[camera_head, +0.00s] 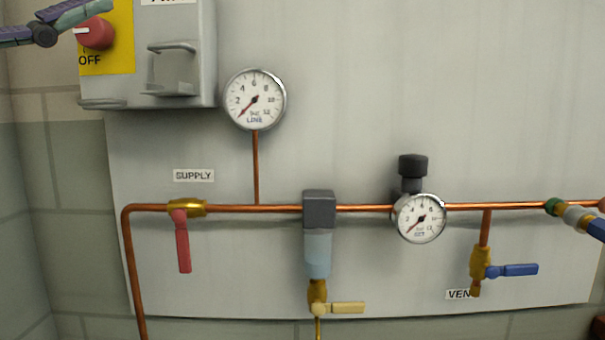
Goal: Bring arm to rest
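Part of my gripper (82,12) shows at the top left corner, as dark purple linkage with a pale teal tip. It is in front of or beside the grey switch box (190,75), close above the red knob (95,33) on its yellow plate. I cannot tell whether it touches the knob. Only part of the gripper is in view, so its opening is hidden and nothing is seen held in it. The rest of my arm is out of view.
A grey panel carries copper pipe (270,209), a red-handled supply valve (183,240), a line gauge (254,99), a filter bowl (318,252), a regulator gauge (418,218), a blue-handled vent valve (512,270) and a coupling (577,216). The upper right panel is bare.

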